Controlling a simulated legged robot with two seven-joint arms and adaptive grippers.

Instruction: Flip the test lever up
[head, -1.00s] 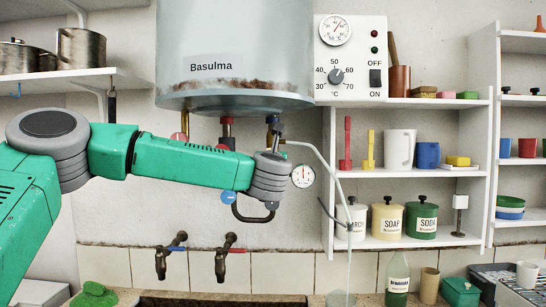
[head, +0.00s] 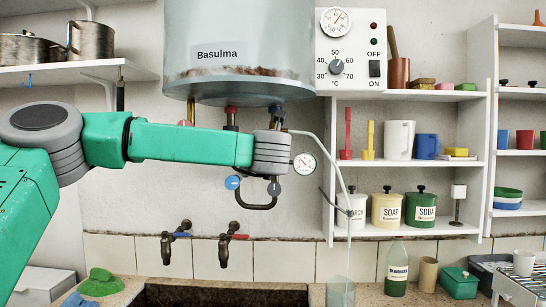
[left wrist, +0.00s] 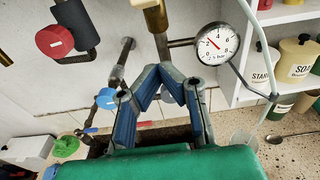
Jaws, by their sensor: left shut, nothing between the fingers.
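My left gripper (left wrist: 163,72) is shut and empty in the left wrist view. Its blue-grey fingers meet just below a brass fitting (left wrist: 156,18); I cannot tell whether they touch it. A grey disc (left wrist: 168,95) shows between the fingers, farther back. In the head view my wrist covers much of the pipework under the water boiler (head: 240,30), and the fingertips are hard to make out there. The grey disc (head: 274,188) hangs just below the wrist, right of a blue disc (head: 232,182). I cannot clearly identify the test lever. My right gripper is not in view.
A pressure gauge (left wrist: 217,43) sits close right of the fingers, with a thin hose beyond it. A red round handle (left wrist: 54,41) is at upper left. Two taps (head: 224,248) stand over the trough (head: 225,295). Shelves with jars (head: 420,208) are at right.

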